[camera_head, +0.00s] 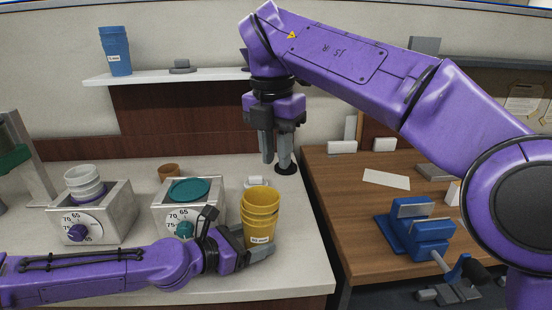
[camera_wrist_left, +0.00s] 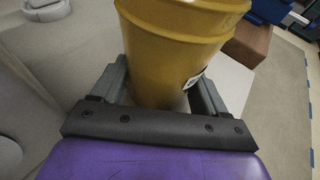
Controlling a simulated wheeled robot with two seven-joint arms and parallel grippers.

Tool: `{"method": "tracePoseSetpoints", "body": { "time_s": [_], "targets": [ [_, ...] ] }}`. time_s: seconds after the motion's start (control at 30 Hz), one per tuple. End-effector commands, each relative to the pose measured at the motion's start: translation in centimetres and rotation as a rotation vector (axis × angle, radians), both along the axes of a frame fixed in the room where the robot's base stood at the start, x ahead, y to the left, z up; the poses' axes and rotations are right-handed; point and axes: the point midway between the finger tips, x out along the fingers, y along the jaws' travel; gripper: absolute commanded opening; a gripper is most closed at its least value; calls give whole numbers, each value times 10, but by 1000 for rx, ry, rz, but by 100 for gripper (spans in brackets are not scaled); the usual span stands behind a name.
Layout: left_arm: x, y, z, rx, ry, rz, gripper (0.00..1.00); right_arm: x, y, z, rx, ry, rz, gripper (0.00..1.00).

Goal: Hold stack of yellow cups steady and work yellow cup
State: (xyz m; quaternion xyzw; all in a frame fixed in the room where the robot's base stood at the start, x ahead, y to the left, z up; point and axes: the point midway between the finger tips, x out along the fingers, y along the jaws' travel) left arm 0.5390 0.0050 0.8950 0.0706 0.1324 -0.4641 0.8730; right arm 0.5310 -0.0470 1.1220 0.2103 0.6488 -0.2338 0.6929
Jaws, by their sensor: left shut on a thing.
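A stack of several yellow cups (camera_head: 260,212) stands upright near the counter's front right, with a white label on the lowest cup. My left gripper (camera_head: 237,248) is shut on this stack low down, from the left. In the left wrist view the yellow cup stack (camera_wrist_left: 178,45) fills the space between the two grey fingers of my left gripper (camera_wrist_left: 160,92). The far side of the stack is hidden there. My right gripper (camera_head: 277,162) points down behind the cups, apart from them. Its two fingers are close together, with no cup visible between them; its opening is unclear.
A small brown cup (camera_head: 169,171) is behind. A blue vise (camera_head: 415,230) sits on the wooden table. A shelf (camera_head: 190,76) holds blue cups (camera_head: 116,50).

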Motion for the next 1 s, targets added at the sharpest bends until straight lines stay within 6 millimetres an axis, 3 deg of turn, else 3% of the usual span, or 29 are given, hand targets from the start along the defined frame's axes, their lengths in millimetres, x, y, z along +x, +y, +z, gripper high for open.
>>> {"method": "tracePoseSetpoints", "body": {
  "time_s": [0.17,0.73,0.83,1.0],
  "targets": [
    [0,0,0,0,0,0,25,6,0,-22,52,54,123,26],
    [0,0,0,0,0,0,25,6,-1,-101,50,55,122,26],
    [0,0,0,0,0,0,25,6,0,-100,51,52,121,0],
    [-1,-1,0,1,-1,-3,25,6,0,-99,51,51,121,0]
  ]
}}
